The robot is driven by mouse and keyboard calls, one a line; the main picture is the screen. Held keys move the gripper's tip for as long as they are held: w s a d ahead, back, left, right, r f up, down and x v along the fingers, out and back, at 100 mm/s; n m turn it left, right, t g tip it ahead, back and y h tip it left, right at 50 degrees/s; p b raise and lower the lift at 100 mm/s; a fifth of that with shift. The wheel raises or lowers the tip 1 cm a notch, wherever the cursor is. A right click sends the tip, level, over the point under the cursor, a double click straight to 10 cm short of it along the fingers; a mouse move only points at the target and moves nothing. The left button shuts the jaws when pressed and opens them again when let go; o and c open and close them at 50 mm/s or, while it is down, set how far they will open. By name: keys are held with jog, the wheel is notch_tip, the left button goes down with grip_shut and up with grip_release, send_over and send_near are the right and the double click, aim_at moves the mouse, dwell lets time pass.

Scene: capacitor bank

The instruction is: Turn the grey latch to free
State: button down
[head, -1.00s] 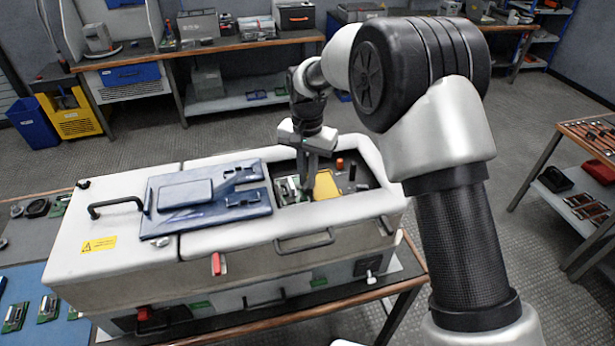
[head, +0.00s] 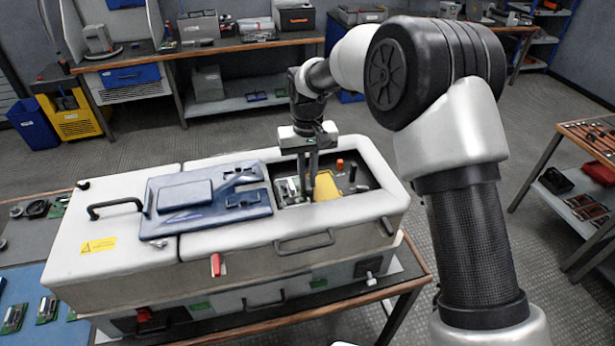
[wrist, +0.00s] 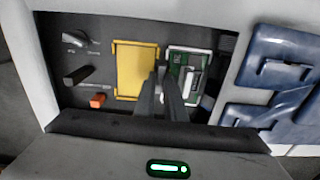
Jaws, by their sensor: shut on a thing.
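My gripper (wrist: 163,98) points down into the open bay of the white cabinet (head: 120,225). Its two fingers are close together, shut on a small light grey piece that looks like the grey latch (wrist: 160,72). The fingers hide most of the latch, so its angle is hard to tell. The latch is at the edge of the yellow cover (wrist: 128,72), between it and the green circuit board (wrist: 186,72). In the head view my gripper (head: 307,192) also reaches into the bay, in front of the yellow cover (head: 326,186).
The bay also holds a dark rotary knob (wrist: 76,39), a black handle (wrist: 77,76) and an orange piece (wrist: 97,101). A blue cover (head: 205,200) lies on the cabinet top beside the opening. The bay's raised rims are close around my gripper.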

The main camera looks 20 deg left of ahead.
aim_at(308, 183)
jog(key=shift+r, duration=0.1)
dwell(0.3)
jog(key=c, duration=1.8)
grip_release()
jog(key=shift+r, duration=0.1)
notch_tip(308, 183, up, 17)
jog(key=shift+r, duration=0.1)
